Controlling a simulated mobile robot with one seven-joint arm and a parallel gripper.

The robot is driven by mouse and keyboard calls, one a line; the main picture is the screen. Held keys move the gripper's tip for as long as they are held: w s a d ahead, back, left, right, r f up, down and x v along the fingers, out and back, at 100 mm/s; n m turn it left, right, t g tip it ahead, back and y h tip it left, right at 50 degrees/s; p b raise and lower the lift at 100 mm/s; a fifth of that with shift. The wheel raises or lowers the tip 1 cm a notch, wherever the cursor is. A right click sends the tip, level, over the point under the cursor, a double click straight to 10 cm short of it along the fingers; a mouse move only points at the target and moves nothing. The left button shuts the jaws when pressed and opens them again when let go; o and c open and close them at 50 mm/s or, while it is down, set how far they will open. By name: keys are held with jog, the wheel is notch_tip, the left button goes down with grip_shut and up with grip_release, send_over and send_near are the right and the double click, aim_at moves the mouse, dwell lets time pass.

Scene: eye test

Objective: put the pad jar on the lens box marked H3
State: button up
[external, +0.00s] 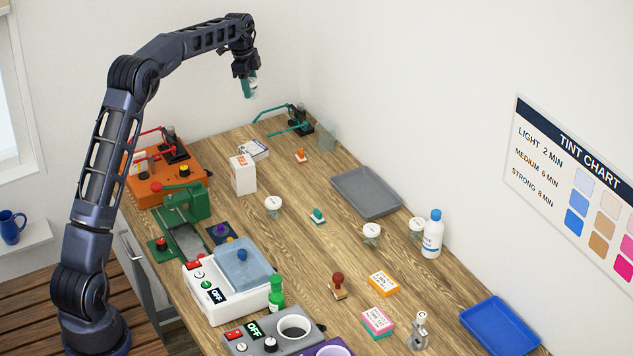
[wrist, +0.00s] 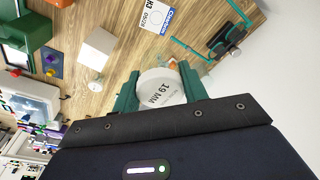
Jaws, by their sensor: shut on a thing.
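My gripper (external: 249,88) is raised high above the far end of the bench, its green fingers pointing down. In the wrist view it is shut on a jar with a round white lid (wrist: 161,87) that reads "19 MM"; I take this for the pad jar. The jar's body is mostly hidden. A flat white lens box with a blue end (external: 253,149) lies on the bench below. It also shows in the wrist view (wrist: 153,17), apart from the jar, with a mark that looks like K3 or H3; I cannot tell which.
A white carton (external: 243,174) stands close beside the lens box. A green-armed device (external: 299,120) stands at the far end, an orange machine (external: 165,175) at the left. Other white-lidded jars (external: 273,203) stand farther forward. A grey tray (external: 366,191) lies along the wall side.

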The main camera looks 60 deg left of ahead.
notch_tip(320, 180, down, 19)
jog(key=shift+f, duration=0.1)
dwell(0.5)
jog(key=o, duration=1)
jog(key=shift+f, duration=0.1)
